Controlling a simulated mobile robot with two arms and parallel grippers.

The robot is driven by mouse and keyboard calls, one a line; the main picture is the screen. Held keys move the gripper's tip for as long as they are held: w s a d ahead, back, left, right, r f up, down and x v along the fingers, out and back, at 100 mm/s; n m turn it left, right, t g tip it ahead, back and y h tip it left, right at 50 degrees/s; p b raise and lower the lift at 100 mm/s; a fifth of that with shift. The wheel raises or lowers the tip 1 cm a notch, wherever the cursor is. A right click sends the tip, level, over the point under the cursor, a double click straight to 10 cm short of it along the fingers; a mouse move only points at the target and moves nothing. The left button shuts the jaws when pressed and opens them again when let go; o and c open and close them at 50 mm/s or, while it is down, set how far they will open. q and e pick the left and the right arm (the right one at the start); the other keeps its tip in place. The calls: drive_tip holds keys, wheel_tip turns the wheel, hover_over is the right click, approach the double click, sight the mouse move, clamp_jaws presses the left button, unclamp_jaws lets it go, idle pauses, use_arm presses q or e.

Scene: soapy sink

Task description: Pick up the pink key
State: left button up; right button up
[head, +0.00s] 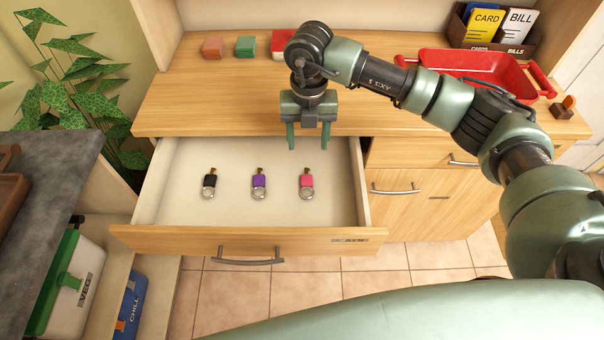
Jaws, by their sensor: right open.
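The pink key (306,182) lies in the open drawer (260,238), on the right of a row of three keys. A purple key (259,183) lies in the middle and a black key (210,182) on the left. Each has a round metal part at its near end. My right gripper (308,143) is open and empty, pointing down above the back of the drawer. It is beyond the pink key and apart from it. My left gripper is not in view.
The wooden counter (200,95) behind the drawer holds a red block (213,47), a green block (245,46) and a red tray (475,66). A card and bill holder (492,36) stands at the back right. The drawer's front and side walls surround the keys; its floor is otherwise clear.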

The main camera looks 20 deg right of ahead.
drive_tip(key=b, duration=0.5)
approach(306, 178)
drive_tip(key=shift+w+d, duration=0.1)
drive_tip(key=shift+w, duration=0.05)
drive_tip(key=shift+f+b, duration=0.4)
drive_tip(key=shift+f, duration=0.5)
wheel_tip(306, 178, down, 6)
drive_tip(key=shift+r+p, duration=0.25)
drive_tip(key=shift+p, duration=0.4)
drive_tip(key=shift+f, duration=0.55)
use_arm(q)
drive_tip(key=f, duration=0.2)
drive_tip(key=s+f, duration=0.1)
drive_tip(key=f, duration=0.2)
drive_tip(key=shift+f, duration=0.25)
use_arm(e)
clamp_jaws()
